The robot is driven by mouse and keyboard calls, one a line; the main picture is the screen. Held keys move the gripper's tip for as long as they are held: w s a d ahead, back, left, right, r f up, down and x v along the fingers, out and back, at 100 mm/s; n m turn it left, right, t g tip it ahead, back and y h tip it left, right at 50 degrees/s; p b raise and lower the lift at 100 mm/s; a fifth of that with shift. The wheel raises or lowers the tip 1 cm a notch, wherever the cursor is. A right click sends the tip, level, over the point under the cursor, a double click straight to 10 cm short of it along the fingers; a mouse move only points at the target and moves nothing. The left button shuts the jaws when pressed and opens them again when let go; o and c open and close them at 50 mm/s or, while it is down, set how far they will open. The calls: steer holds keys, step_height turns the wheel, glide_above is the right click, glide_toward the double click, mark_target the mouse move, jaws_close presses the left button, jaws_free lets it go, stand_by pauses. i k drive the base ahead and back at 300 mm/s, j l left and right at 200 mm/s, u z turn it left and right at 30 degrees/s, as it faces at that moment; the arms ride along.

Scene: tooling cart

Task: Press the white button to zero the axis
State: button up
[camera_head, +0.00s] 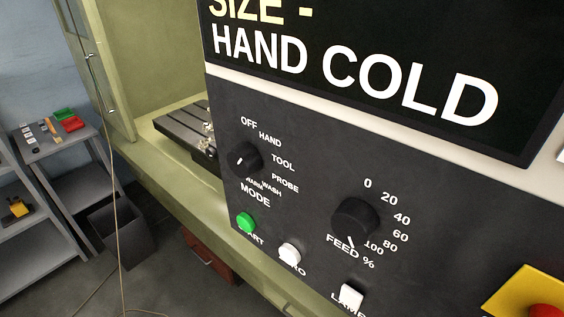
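A dark control panel (310,215) fills the right side of the head view. The white button (290,252) sits low on it, above a label that reads "ZERO" with its first letters partly covered by the button. It stands to the right of the green start button (246,222). Another white control (350,296) sits lower right above a label starting "LAM". My gripper is not in this view.
The panel also carries a black mode knob (244,158), a feed knob (355,217) and a red button on a yellow plate (522,292). The screen (400,60) reads "HAND COLD". A cart (60,150) with small items stands at far left, beside a dark bin (122,232).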

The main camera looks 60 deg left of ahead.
mark_target(290, 255)
steer(key=u, duration=0.4)
steer(key=j+u, duration=0.1)
steer(key=u, duration=0.75)
steer(key=j+u, duration=0.15)
steer(key=u, duration=0.7)
steer(key=k+j, duration=0.05)
